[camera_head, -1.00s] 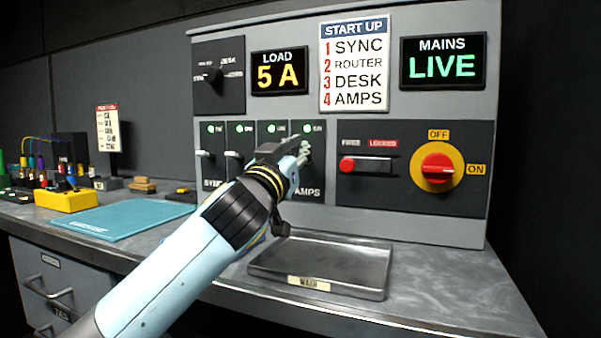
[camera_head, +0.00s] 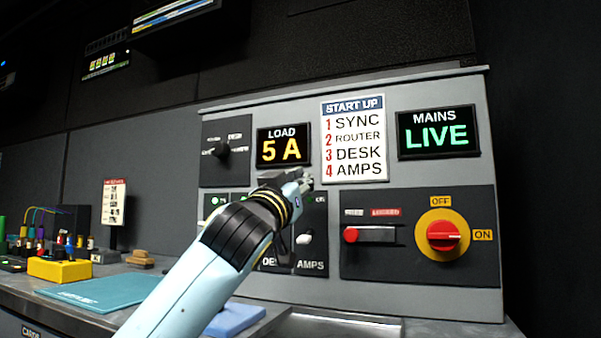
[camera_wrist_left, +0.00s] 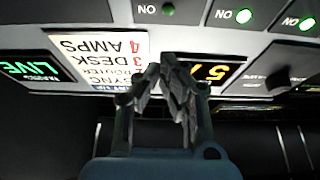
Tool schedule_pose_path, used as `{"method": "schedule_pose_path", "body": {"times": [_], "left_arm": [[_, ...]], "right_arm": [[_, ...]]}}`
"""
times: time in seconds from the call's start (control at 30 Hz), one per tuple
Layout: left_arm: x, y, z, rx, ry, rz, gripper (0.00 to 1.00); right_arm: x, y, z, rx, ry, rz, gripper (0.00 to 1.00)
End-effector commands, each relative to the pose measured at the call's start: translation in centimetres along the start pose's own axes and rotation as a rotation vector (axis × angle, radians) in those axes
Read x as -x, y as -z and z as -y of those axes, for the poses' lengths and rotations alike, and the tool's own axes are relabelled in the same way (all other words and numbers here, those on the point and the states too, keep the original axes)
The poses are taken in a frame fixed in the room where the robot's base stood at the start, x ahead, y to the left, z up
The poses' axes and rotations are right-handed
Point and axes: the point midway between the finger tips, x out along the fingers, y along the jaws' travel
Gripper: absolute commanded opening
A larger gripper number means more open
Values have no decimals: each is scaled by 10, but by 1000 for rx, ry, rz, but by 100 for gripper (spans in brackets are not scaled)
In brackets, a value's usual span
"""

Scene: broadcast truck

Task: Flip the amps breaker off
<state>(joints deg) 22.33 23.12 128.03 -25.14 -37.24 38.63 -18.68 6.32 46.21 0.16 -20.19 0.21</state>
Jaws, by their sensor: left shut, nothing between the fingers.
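The amps breaker has a white lever (camera_head: 304,239), which sits low on its dark panel above the AMPS label. In the left wrist view, turned upside down, the lamp at the amps end of the row (camera_wrist_left: 168,10) is dim, while the other lamps in view glow green. My left gripper (camera_head: 306,182) is shut and empty, above the amps lever and in front of the panel below the START UP sign. Its shut fingers also show in the left wrist view (camera_wrist_left: 168,62). My left arm hides most of the other breakers. My right gripper is out of view.
The LOAD display (camera_head: 283,147) reads 5 A and the MAINS display (camera_head: 437,133) reads LIVE. A red rotary switch (camera_head: 443,236) and a red-knobbed slider (camera_head: 372,235) are right of the breakers. A metal tray (camera_head: 345,327) lies below on the bench.

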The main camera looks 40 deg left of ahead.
Motion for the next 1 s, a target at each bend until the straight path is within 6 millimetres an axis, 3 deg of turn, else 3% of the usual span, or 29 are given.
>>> {"method": "schedule_pose_path", "body": {"times": [0.2,0.8,0.87,1.0], "left_arm": [[-9,20,0,-1,1,-1,0],[-10,22,0,0,1,0,0],[-12,29,0,1,1,-3,0],[-21,63,2,5,3,-22,0]], "right_arm": [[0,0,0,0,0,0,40],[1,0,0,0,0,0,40],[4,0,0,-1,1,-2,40],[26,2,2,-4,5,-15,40]]}}
